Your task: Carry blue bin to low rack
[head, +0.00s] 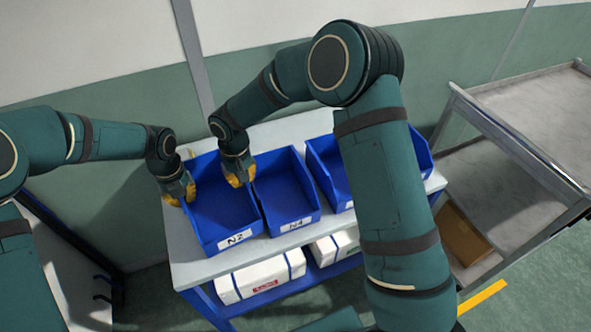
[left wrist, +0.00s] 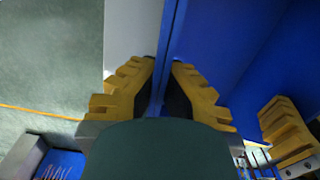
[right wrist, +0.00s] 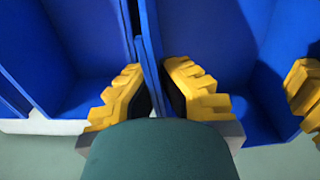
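Three blue bins stand in a row on the pale top of a table (head: 188,262). The left bin (head: 225,206) is empty and has a white front label. My left gripper (head: 178,196) is shut on its left wall; the left wrist view shows that wall (left wrist: 165,75) between the fingers. My right gripper (head: 238,178) is shut on its opposite wall, next to the middle bin (head: 287,190); the right wrist view shows the wall (right wrist: 151,70) between the fingers. The bin appears level, and I cannot tell whether it still touches the table.
The right bin (head: 326,165) is partly hidden by my right arm. White boxes (head: 258,279) with blue straps lie on the shelf below. At the right stands a grey metal rack (head: 503,150) with a brown box (head: 462,236) on its lower level. A wall is close behind the table.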

